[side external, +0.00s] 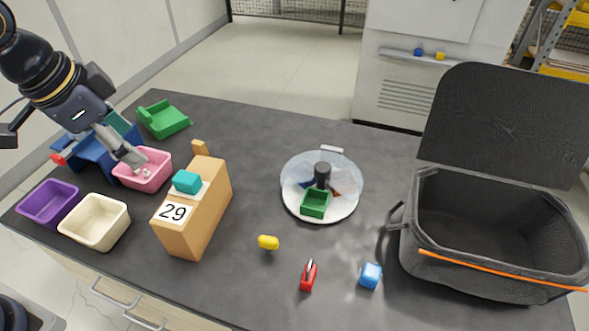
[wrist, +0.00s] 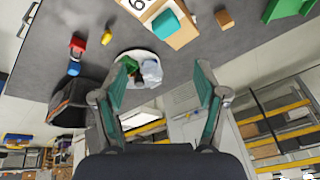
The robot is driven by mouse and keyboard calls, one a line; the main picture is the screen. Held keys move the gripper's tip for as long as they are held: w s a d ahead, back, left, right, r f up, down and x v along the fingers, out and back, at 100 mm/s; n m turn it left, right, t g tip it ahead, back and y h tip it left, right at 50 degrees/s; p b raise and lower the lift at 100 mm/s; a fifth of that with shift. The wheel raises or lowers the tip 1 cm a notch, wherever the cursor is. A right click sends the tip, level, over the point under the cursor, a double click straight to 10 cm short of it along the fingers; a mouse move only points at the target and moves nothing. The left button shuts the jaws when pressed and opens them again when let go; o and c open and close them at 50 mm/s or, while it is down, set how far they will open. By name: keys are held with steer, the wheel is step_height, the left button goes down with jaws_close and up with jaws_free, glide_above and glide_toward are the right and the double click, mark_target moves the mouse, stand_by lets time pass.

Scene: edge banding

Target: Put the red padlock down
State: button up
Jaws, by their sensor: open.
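The red padlock (side external: 308,277) rests on the dark tabletop near its front edge, with a dark shackle pointing away from the edge. In the wrist view the padlock (wrist: 77,44) shows small at the upper left. My gripper (side external: 122,142) is at the far left of the side view, over the pink bin, well away from the padlock. In the wrist view my gripper (wrist: 165,78) has its fingers spread wide with nothing between them.
A yellow piece (side external: 268,242) and blue cube (side external: 370,275) flank the padlock. Behind stands a round turntable (side external: 290,205) with a green tray and clear cover. An open black bag (side external: 440,270) is right; a tan block (side external: 185,240), bins (side external: 95,238) and a green holder (side external: 163,120) are left.

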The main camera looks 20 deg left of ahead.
steer(key=s+a+r+n+t, duration=0.1)
steer(key=s+a+r+n, duration=0.1)
steer(key=s+a+n, duration=0.5)
steer(key=s+a, duration=0.2)
steer(key=s, duration=0.1)
steer(key=shift+s+a+r+y, duration=0.15)
steer(key=shift+a+r+y, duration=0.05)
steer(key=shift+a+y, duration=0.2)
